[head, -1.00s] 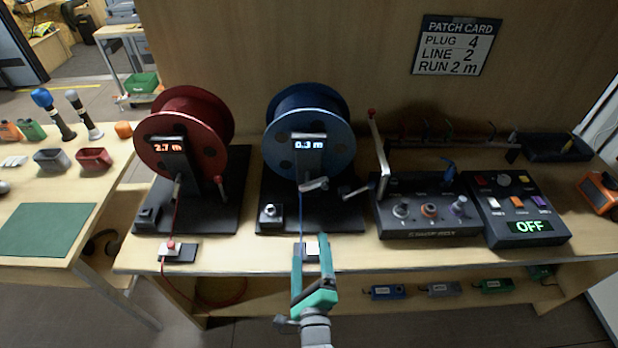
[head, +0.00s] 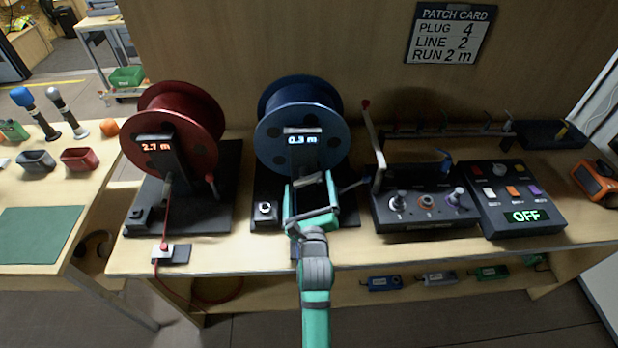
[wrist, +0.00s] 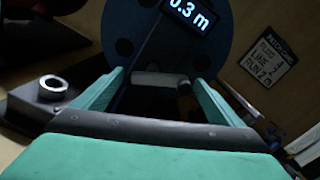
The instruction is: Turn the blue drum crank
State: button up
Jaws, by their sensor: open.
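The blue drum (head: 272,140) stands upright on a dark base on the bench, with a display reading 0.3 m. It also shows in the wrist view (wrist: 224,30), reading 0.3 m. My gripper (head: 309,184) is open in front of the drum's stand. In the wrist view a pale cylindrical grip, apparently the crank handle (wrist: 158,79), lies crosswise between the fingertips. I cannot tell whether either finger touches it. In the head view my gripper partly hides the crank and the lower stand.
The red drum (head: 204,112), reading 2.7 m, stands to the left. A block with a round metal fitting (head: 265,209) sits close left of my gripper. A dark lever (head: 352,186) sticks out to its right, before the comp box (head: 425,219) and a panel reading OFF (head: 524,216).

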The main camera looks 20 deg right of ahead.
aim_at(308, 182)
jog(key=x, duration=0.3)
jog(key=shift+a, duration=0.15)
jog(key=shift+w, duration=0.2)
jog(key=shift+d, duration=0.25)
jog(key=c, duration=1)
jog(key=shift+c, duration=0.2)
jog(key=shift+n, duration=0.4)
